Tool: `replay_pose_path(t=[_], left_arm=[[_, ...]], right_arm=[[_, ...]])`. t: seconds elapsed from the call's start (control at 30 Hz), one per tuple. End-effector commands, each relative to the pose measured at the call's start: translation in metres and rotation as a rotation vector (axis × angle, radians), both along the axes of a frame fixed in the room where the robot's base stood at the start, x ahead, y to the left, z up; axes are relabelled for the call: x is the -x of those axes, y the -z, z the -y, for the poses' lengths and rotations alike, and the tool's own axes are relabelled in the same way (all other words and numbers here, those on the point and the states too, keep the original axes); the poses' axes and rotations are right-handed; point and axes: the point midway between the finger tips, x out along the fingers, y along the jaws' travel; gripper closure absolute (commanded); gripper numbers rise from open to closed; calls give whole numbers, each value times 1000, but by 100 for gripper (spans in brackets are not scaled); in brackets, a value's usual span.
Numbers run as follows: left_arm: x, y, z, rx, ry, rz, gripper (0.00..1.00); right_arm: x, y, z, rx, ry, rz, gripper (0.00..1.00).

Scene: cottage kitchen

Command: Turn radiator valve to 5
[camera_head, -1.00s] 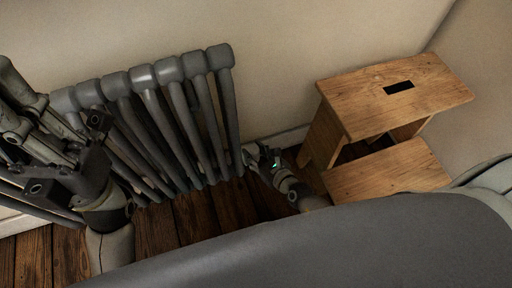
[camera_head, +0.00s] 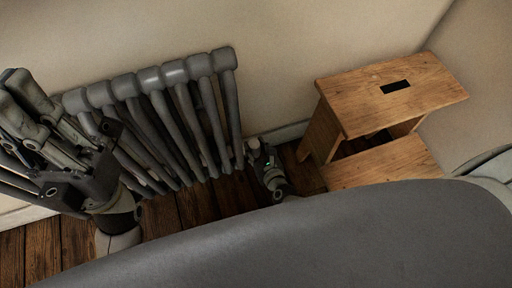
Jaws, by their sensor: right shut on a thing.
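The radiator valve (camera_head: 253,145) is a small pale knob low at the right end of the grey radiator (camera_head: 165,110). My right gripper (camera_head: 258,154) is at the valve, low beside the radiator, and is shut on it. The fingers are small and dark here, and they hide part of the valve. The valve's number marks are too small to read. My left gripper (camera_head: 22,105) is large at the left edge, in front of the radiator's left end. Its fingers point up and left, and I cannot tell how far apart they are.
A wooden step stool (camera_head: 375,95) stands to the right of the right gripper, near the wall corner. The plank floor (camera_head: 200,205) is bare below the radiator. A plain pale wall (camera_head: 280,45) is behind. My own grey body fills the bottom.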

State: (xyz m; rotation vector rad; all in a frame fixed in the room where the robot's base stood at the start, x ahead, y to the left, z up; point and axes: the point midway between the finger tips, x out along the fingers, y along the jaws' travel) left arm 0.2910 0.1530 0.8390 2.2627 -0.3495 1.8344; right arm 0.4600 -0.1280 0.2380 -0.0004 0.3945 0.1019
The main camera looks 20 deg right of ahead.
Motion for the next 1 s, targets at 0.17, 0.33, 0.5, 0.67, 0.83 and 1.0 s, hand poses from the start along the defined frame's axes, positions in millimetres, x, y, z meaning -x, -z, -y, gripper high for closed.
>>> replay_pose_path(t=[0.17,0.33,0.5,0.67,0.83,1.0], left_arm=[[0,0,0,0,0,0,100],[0,0,0,0,0,-1,100],[0,-2,-1,2,-2,5,100],[0,-1,-1,2,-1,4,100],[0,-1,0,1,-1,2,100],[0,-1,0,0,-1,2,100]], right_arm=[[0,0,0,-1,0,0,54],[0,0,0,0,0,0,54],[2,0,0,0,0,0,54],[16,-5,2,-2,1,-2,54],[45,-17,6,-2,1,-3,54],[76,-30,9,0,-1,-2,54]])
